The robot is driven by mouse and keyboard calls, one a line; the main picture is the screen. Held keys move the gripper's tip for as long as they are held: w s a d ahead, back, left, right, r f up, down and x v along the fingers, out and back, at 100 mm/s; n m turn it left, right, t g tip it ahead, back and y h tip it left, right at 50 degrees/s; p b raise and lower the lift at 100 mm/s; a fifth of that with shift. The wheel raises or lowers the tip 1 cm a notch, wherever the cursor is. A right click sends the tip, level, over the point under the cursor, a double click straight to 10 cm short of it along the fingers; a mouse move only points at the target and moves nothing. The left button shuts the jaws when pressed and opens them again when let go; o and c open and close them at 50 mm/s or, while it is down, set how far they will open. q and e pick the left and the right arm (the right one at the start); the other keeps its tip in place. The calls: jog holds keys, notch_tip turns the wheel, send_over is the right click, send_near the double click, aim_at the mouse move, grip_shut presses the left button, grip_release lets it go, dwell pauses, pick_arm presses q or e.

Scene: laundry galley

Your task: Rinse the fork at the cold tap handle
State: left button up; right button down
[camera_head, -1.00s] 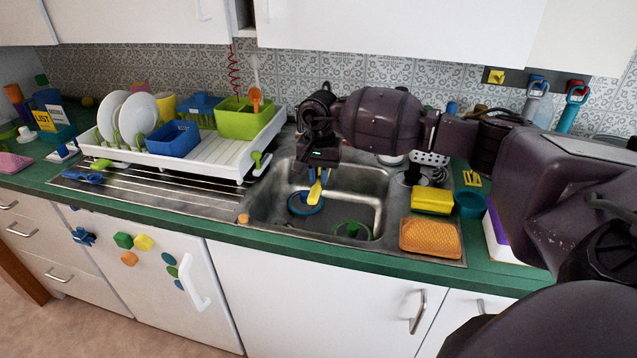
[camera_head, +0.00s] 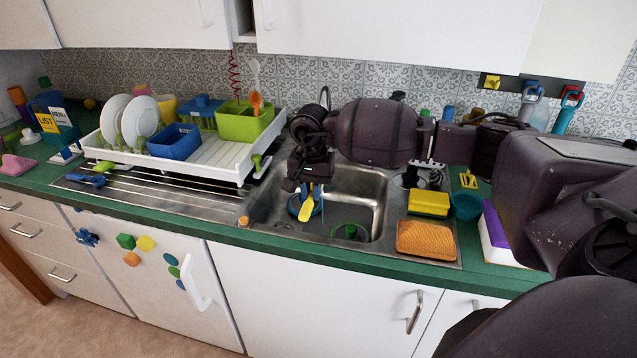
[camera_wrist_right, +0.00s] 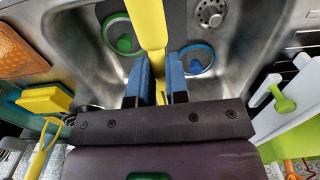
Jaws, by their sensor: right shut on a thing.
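My right gripper (camera_head: 308,192) reaches over the left part of the sink (camera_head: 372,188), fingers pointing down. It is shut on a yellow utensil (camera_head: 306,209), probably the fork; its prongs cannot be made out. In the right wrist view the yellow utensil (camera_wrist_right: 148,22) stands out between the blue fingertips (camera_wrist_right: 155,82), above the basin. The cold tap handle cannot be made out; my arm covers that area. My left gripper is not in view.
A blue ring-shaped thing (camera_wrist_right: 197,58) and a green one (camera_head: 350,230) lie in the basin. A yellow sponge (camera_head: 429,203) and an orange sponge (camera_head: 427,239) sit on the right rim. A white dish rack (camera_head: 222,158) with plates stands left of the sink.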

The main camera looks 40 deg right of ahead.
aim_at(304, 207)
jog(key=shift+s+a+p, duration=0.45)
jog(key=shift+s+a, duration=0.55)
jog(key=shift+a, duration=0.3)
dwell(0.5)
jog(key=shift+s+a+r+p, duration=0.3)
jog(key=shift+a+r, duration=0.05)
jog(key=shift+r, duration=0.1)
jog(key=shift+s+a+r+p, duration=0.25)
jog(key=shift+a+r+p, duration=0.1)
jog(key=shift+r, duration=0.1)
jog(key=shift+s+a+r+p, duration=0.35)
jog(key=shift+s+a+r, duration=0.1)
jog(key=shift+a+r, duration=0.15)
jog(key=shift+s+a+r+p, duration=0.4)
jog(key=shift+a+r, duration=0.1)
jog(key=shift+a, duration=0.1)
jog(key=shift+s+a, duration=0.1)
